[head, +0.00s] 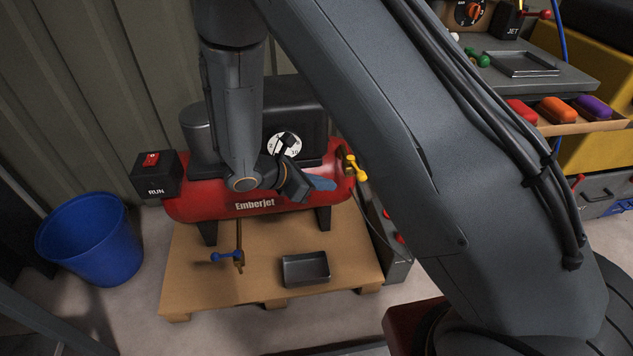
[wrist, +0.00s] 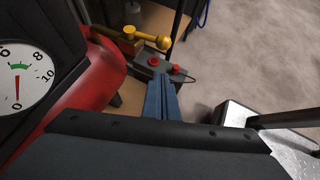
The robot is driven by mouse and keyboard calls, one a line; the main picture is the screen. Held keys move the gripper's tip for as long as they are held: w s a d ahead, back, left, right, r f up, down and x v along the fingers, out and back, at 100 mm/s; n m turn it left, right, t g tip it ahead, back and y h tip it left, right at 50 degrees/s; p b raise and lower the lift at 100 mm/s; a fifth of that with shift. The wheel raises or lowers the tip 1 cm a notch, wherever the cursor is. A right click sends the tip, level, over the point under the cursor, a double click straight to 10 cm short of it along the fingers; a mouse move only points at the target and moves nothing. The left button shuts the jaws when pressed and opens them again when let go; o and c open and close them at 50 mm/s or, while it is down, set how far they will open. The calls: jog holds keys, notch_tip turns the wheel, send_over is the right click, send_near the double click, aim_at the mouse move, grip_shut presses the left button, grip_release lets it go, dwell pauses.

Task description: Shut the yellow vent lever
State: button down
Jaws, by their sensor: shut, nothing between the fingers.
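The yellow vent lever (head: 357,169) sits on a brass valve at the right end of the red compressor tank (head: 200,197). In the wrist view the yellow lever (wrist: 147,38) lies roughly crosswise at the top, its round knob pointing right. My gripper (head: 333,184) is just left of the lever in the head view, in front of the tank. In the wrist view its blue fingers (wrist: 160,85) are closed together and empty, with their tips below the lever in the picture. I cannot tell whether they touch anything.
A gauge (wrist: 22,78) reads near 0. A blue-handled drain valve (head: 227,257) and a black tray (head: 305,268) are at the pallet (head: 190,285). A RUN switch box (head: 157,174) is left. A grey box with red buttons (wrist: 176,70) stands beyond my fingers.

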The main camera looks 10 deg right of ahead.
aim_at(357, 169)
jog(key=w+d+f, duration=0.1)
jog(key=w+d, duration=0.1)
jog(key=d, duration=0.4)
jog(key=shift+w+d+f, duration=0.25)
jog(key=shift+f, duration=0.05)
